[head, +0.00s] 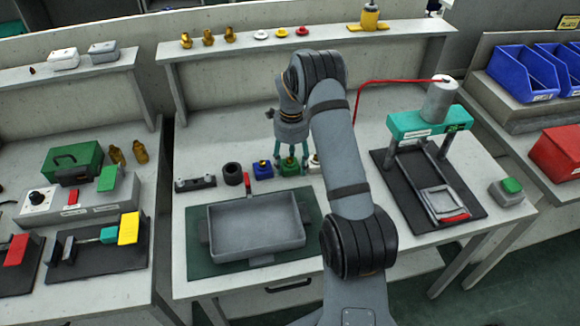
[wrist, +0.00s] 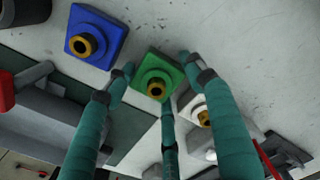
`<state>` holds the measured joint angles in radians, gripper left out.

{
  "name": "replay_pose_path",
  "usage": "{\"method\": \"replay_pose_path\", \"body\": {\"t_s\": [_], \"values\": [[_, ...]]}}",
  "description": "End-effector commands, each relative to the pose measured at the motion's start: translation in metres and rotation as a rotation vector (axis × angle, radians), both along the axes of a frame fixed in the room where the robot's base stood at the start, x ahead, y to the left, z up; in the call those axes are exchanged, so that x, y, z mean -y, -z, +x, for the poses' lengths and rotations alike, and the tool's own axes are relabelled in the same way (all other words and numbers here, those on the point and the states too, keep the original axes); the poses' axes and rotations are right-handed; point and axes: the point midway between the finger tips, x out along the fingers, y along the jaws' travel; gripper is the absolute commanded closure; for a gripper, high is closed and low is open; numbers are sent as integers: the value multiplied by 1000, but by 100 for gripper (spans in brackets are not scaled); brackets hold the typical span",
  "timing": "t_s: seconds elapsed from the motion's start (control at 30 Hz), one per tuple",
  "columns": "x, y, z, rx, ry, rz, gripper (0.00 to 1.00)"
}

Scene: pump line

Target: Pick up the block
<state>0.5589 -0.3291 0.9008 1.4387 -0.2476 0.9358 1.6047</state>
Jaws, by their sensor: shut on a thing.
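A green block (wrist: 172,66) with a brass fitting on top sits between the teal fingers of my gripper (wrist: 157,72) in the wrist view. In the head view the green block (head: 289,170) is partly hidden by the fingers of my gripper (head: 290,163). The gripper points down and is shut on the green block. I cannot tell whether the block touches the bench. A similar blue block (head: 263,170) stands just left of it, also in the wrist view (wrist: 103,22). A white block (head: 314,166) is just right, partly hidden by my arm.
A grey tray (head: 256,258) lies in front of the blocks. A black ring (head: 232,173) stands left of the blue block. A teal press-like stand (head: 416,124) is on the right. The bench behind the blocks is mostly clear.

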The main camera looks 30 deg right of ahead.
Motion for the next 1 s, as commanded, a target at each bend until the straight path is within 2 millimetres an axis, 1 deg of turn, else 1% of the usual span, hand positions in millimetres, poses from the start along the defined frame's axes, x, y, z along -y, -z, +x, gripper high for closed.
{"method": "replay_pose_path", "body": {"t_s": [0.07, 0.73, 1.0], "values": [[0, 0, 0, 1, -1, 0, 60], [0, 0, 0, 1, 0, 0, 99], [0, -1, 1, 2, 0, 0, 100]]}}
